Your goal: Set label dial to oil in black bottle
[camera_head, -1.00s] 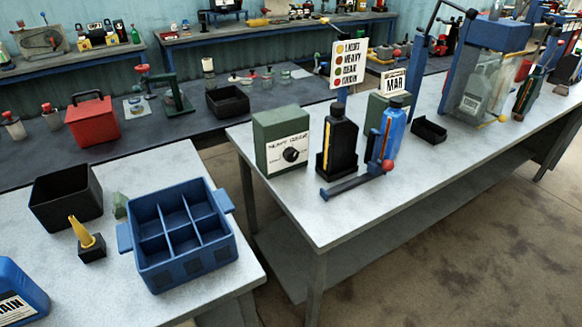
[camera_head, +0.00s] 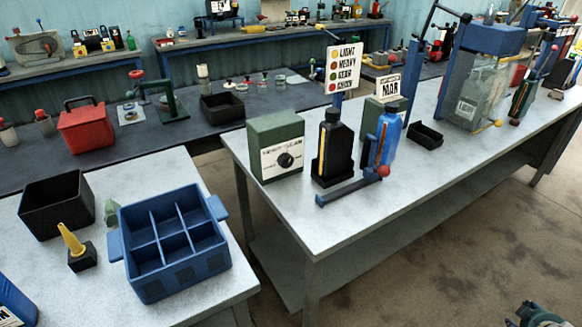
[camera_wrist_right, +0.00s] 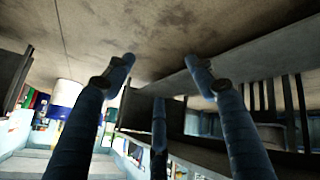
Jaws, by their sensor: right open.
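A green box (camera_head: 262,136) with a white dial face and a black knob (camera_head: 286,160) stands on the right-hand table; its lettering is too small to read surely. Right of it the black bottle (camera_head: 334,150) stands upright, with a yellow strip down its side. A sign (camera_head: 345,70) behind it lists LIGHT, HEAVY, GEAR and apparently CHAIN beside coloured dots. In the right wrist view my right gripper (camera_wrist_right: 161,62) is open with nothing between its fingers. A teal part at the lower right of the head view seems to be my right arm, well away from the dial. My left gripper is out of view.
A blue bottle (camera_head: 384,138) stands right of the black bottle, with a blue bar at its foot. A small black tray (camera_head: 425,135) and a clear-sided blue machine (camera_head: 485,85) stand farther right. A blue divided crate (camera_head: 172,243) sits on the near left table.

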